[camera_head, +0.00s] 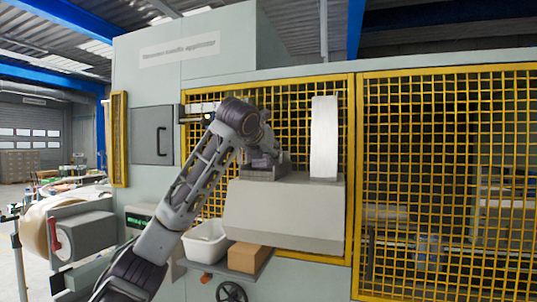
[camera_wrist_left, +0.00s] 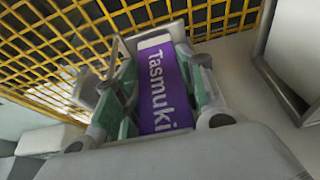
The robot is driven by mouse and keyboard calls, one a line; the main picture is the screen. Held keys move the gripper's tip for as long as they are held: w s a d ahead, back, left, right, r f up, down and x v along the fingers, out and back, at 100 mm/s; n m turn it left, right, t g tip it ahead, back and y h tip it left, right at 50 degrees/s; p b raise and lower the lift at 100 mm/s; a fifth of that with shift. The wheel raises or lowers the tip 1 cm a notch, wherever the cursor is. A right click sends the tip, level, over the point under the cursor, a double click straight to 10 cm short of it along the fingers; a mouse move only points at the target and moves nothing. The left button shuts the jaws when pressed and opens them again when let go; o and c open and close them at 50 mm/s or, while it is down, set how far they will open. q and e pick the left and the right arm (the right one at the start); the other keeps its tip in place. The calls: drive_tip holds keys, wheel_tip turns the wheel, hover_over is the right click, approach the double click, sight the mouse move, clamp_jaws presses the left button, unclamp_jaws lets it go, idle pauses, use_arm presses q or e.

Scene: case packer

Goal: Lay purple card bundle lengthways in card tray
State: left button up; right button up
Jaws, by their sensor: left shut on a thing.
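The purple card bundle (camera_wrist_left: 168,88) shows in the left wrist view, with white "Tasmuki" lettering and a pale far end. My left gripper (camera_wrist_left: 150,75) is shut on it, with its green-lined fingers along both sides. In the head view my left gripper (camera_head: 268,160) is over the top of a grey sloped housing (camera_head: 280,212), and the bundle cannot be made out there. A tall pale upright piece (camera_head: 324,137) stands on the housing, just right of the gripper. I cannot tell for certain which part is the card tray. My right gripper is not in view.
Yellow mesh guarding (camera_head: 445,180) stands behind the housing and to its right. A white bin (camera_head: 205,242) and a brown carton (camera_head: 248,257) sit on a shelf below it. A metal-edged pale part (camera_wrist_left: 297,50) is at the right in the wrist view.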

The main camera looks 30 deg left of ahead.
use_arm(q)
drive_tip(key=shift+f, duration=0.6)
idle(0.3)
drive_tip(key=o, duration=0.8)
drive_tip(key=shift+o, duration=0.2)
drive_tip(key=shift+r, duration=0.1)
drive_tip(key=shift+r, duration=0.45)
drive_tip(key=shift+s+r, duration=0.2)
drive_tip(key=shift+s, duration=0.05)
drive_tip(key=b+v, duration=0.2)
drive_tip(key=v, duration=0.9)
drive_tip(key=shift+s+d+b, duration=0.15)
drive_tip(key=shift+s+b, duration=0.15)
